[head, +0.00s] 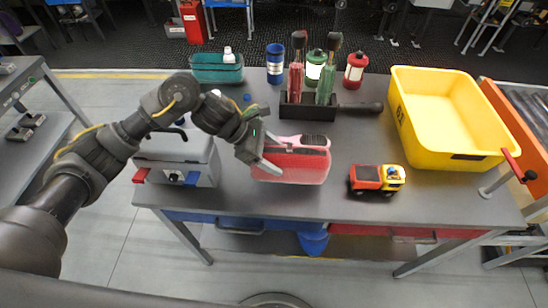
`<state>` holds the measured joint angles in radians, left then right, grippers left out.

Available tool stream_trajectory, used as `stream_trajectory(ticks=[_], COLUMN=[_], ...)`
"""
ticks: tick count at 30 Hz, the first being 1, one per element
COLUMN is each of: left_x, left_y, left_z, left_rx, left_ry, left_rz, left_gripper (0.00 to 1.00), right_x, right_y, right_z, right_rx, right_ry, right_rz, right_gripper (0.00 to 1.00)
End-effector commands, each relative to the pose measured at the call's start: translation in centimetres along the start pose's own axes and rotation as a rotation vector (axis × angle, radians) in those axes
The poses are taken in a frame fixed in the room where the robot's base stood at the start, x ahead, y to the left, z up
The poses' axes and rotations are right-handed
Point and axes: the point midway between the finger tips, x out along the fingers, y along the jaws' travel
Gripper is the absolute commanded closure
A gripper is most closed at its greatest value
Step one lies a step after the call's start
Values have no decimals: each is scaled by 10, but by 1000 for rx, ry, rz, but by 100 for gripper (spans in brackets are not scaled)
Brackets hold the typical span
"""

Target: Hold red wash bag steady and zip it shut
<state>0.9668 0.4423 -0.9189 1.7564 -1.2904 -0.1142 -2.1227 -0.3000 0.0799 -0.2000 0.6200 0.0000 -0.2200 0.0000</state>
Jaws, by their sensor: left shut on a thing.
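The red wash bag (300,168) lies on the grey table near its front edge, in the middle of the head view. Its top is paler pink, with a dark strip along the upper right side. I cannot make out the zip's pull or how far it is shut. My left gripper (268,166) reaches in from the left and is shut on the bag's left end. The gripper hides part of that end. My right gripper is not in view.
A grey box (178,160) with coloured latches stands left of the bag. A toy truck (377,179) is to the right, with a yellow tub (447,150) beyond. Behind are a dark tool holder (307,112), a teal container (217,72), a blue can (275,64) and lanterns.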

Motion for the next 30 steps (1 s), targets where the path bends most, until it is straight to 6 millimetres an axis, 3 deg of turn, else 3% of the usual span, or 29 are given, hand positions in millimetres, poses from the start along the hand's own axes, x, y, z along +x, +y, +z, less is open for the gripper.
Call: stream_trajectory(ticks=[30], left_x=[16], left_y=[0], left_z=[-15], left_rx=[2], left_ry=[-2], left_rz=[1], left_gripper=[66], right_x=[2], right_y=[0], right_z=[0], right_rx=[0], right_ry=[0], right_rz=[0], right_gripper=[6])
